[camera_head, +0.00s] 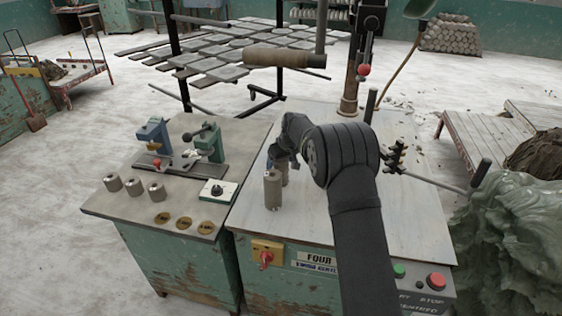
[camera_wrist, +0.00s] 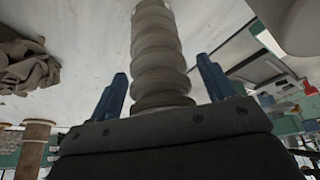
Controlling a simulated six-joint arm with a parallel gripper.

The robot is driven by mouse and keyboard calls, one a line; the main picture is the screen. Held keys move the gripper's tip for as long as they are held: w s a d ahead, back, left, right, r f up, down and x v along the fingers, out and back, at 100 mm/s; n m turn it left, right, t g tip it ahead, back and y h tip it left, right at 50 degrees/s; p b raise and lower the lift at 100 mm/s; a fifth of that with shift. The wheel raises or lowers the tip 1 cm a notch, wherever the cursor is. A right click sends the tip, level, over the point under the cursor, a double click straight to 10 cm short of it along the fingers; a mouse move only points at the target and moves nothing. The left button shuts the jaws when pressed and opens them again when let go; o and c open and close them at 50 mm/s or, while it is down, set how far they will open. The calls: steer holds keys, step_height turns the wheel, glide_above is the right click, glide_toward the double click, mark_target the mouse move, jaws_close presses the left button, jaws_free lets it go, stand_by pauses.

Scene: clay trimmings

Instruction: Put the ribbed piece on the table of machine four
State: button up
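The ribbed piece (camera_wrist: 158,50) is a grey-brown clay column with stacked rounded rings, seen large in the wrist view between my two blue fingers. My gripper (camera_wrist: 163,78) is open around it, with a narrow gap on each side. In the head view my gripper (camera_head: 283,160) is low over the pale table of machine four (camera_head: 320,220), which carries the FOUR label.
The bench (camera_head: 120,205) at left holds several small cylinders, brass discs and a blue and green fixture. A post (camera_head: 349,85) rises at the table's back.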

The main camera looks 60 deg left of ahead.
steer(key=shift+r, duration=0.15)
steer(key=v, duration=1.2)
steer(key=shift+a+r+x, duration=0.1)
steer(key=shift+a+x, duration=0.1)
steer(key=shift+x, duration=1.25)
steer(key=shift+a+r+x, duration=0.1)
steer(key=shift+a+x, duration=0.1)
steer(key=shift+x, duration=1.25)
steer(key=shift+a+r+x, duration=0.1)
steer(key=shift+a+x, duration=0.1)
steer(key=shift+x, duration=1.3)
steer(key=shift+f, duration=0.1)
